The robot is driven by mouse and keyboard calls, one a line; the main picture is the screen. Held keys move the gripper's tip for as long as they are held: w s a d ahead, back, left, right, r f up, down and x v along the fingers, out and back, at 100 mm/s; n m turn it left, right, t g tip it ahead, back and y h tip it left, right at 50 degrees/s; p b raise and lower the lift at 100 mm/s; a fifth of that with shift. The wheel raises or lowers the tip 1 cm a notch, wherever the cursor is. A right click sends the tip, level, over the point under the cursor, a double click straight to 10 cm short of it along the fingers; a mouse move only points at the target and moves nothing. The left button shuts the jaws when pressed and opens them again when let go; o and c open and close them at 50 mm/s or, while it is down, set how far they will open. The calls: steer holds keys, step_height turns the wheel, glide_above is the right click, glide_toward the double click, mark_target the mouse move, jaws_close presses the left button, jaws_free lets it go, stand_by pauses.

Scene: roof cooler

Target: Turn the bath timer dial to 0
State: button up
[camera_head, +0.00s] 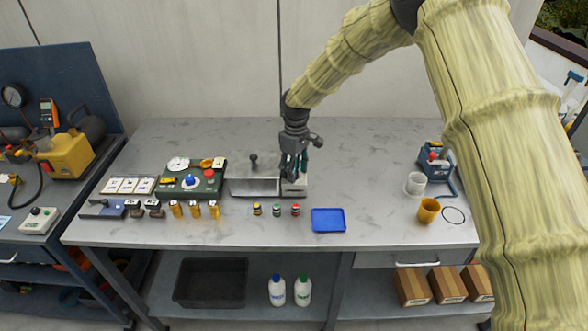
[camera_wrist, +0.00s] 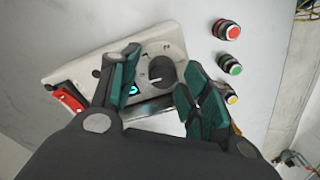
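The bath timer is a pale box (camera_wrist: 105,50), seen in the wrist view. Its round grey dial (camera_wrist: 160,75) has a short white pointer mark and printed numerals around it. A red switch (camera_wrist: 66,104) and a small blue light (camera_wrist: 133,89) are on the same box. My gripper (camera_wrist: 163,66) is open, with one teal finger on each side of the dial. I cannot tell whether the fingers touch it. In the head view my gripper (camera_head: 293,172) hangs over the pale box (camera_head: 296,188) and hides most of it.
A metal bath with a lid knob (camera_head: 254,174) stands left of the box. Red, green and yellow buttons (camera_head: 277,210) sit in front, with a blue tray (camera_head: 328,219) to their right. A green panel (camera_head: 190,180) is farther left. Cups (camera_head: 416,183) stand at the right.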

steer(key=shift+s+r, duration=0.1)
steer(key=shift+r, duration=0.05)
steer(key=shift+r, duration=3.9)
